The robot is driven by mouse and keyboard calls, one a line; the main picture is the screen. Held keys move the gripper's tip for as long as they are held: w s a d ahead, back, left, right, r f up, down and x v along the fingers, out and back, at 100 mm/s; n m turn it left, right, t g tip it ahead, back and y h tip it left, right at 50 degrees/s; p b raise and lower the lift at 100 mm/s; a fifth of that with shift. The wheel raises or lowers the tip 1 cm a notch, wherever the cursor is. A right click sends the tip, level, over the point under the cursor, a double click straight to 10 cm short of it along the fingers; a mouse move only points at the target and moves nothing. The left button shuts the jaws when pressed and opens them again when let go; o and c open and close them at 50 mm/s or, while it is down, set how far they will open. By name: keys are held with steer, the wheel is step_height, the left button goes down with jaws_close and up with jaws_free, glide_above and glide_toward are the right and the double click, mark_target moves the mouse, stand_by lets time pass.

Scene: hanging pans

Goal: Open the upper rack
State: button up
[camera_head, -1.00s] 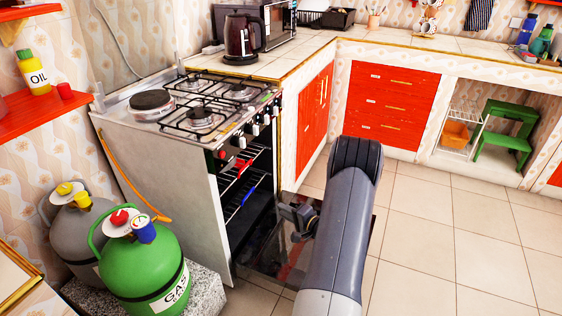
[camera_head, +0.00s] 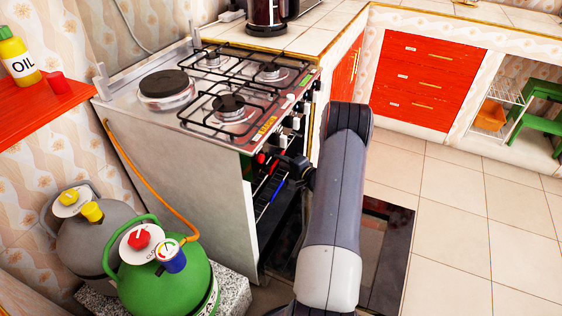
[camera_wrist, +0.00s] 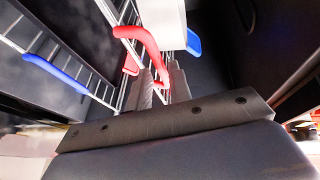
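The oven (camera_head: 185,165) stands with its door (camera_head: 385,250) folded down. Inside, the upper rack has a red handle (camera_head: 273,164) and the lower rack a blue handle (camera_head: 268,200). In the wrist view the red handle (camera_wrist: 148,45) curves down to my gripper (camera_wrist: 164,85), its end showing at the fingers. The blue handle (camera_wrist: 55,72) lies farther left, beside the wire racks (camera_wrist: 100,90). In the head view my gripper (camera_head: 298,172) is at the oven's front, close to the red handle. The fingers are small and partly hidden, so I cannot tell whether they grip the handle.
The stove top (camera_head: 230,95) with burners is above the opening, with knobs (camera_head: 295,122) along its front. A green gas bottle (camera_head: 165,275) and a grey one (camera_head: 85,240) stand at left. Red drawers (camera_head: 425,80) are behind. The tiled floor (camera_head: 460,220) at right is clear.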

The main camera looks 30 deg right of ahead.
steer(key=shift+x, duration=1)
jaws_close()
